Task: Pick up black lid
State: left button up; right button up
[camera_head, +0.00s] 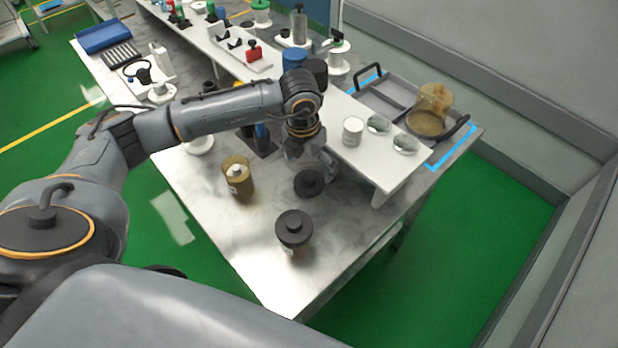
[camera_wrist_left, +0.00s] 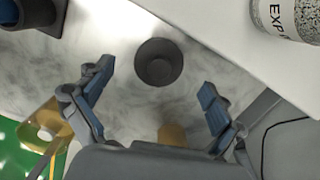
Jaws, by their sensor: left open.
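A round black lid (camera_head: 308,182) lies on the grey metal table, just below my left gripper in the head view. In the left wrist view the black lid (camera_wrist_left: 158,62) is a dark disc with a round recess, ahead of and roughly between the fingertips. My left gripper (camera_head: 312,162) points down above the table, and its fingers are partly hidden by the wrist in the head view. In the left wrist view my left gripper (camera_wrist_left: 157,80) is open and empty, fingers spread wide. My right gripper does not show.
A jar with a black top (camera_head: 294,228) stands nearer the table's front corner. An open amber jar (camera_head: 238,178) stands to the left. A raised white shelf (camera_head: 375,165) lies close on the right, bearing a white labelled jar (camera_head: 353,131) and glass dishes. A grey tray (camera_head: 382,93) sits behind.

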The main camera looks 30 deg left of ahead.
aim_at(309, 176)
pick_arm(q)
jog(key=f, duration=0.2)
jog(key=f+p, duration=0.1)
jog(key=shift+s+f, duration=0.2)
jog(key=shift+f, duration=0.15)
jog(key=shift+w+f, duration=0.15)
jog(key=shift+f, duration=0.35)
jog(key=c, duration=1)
jog(key=shift+r, duration=0.2)
